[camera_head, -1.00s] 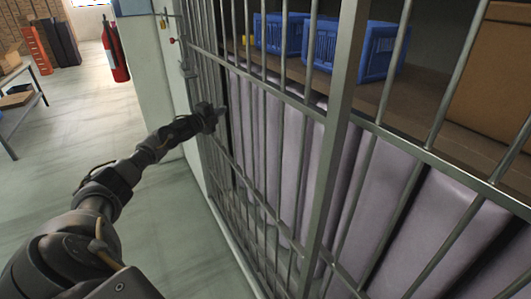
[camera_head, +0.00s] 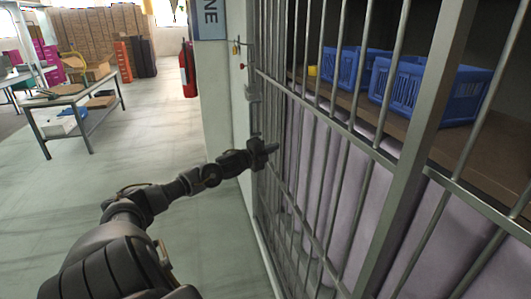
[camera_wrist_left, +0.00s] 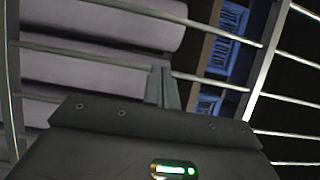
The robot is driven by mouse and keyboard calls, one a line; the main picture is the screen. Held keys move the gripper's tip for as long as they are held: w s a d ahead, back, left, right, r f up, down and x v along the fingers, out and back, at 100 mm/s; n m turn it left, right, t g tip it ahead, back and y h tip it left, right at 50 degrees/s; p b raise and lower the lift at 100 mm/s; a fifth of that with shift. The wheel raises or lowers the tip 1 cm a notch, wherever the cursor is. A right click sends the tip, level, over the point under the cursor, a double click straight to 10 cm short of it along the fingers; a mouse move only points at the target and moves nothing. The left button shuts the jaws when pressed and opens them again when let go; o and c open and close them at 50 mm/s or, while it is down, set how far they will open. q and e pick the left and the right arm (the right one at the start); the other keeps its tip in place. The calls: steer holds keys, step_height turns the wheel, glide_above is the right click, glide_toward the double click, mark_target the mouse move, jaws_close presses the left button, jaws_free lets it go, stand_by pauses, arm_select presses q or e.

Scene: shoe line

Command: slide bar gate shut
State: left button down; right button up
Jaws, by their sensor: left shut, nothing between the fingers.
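The bar gate (camera_head: 393,197) is a grey metal frame with upright bars and cross rails, filling the right of the head view. Its left edge stands close to the white wall post; I cannot tell whether a gap is left there. My left gripper (camera_head: 272,148) is shut and empty at the left part of the gate, its fingertips among the bars. In the left wrist view, the shut fingers (camera_wrist_left: 162,88) point toward the bars (camera_wrist_left: 215,84); contact is unclear. A latch fitting (camera_head: 251,92) sits on the post edge. My right gripper is not in view.
Behind the bars are blue crates (camera_head: 430,92) on a brown shelf (camera_head: 480,160) and lilac padded panels (camera_head: 345,185). A fire extinguisher (camera_head: 188,70) hangs beyond the post. A table (camera_head: 75,100) stands far left. The floor (camera_head: 130,165) between is clear.

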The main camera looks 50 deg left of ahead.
arm_select(q)
steer(key=s, duration=0.3)
steer(key=shift+s+f, duration=0.1)
steer(key=shift+s, duration=0.05)
stand_by(0.5)
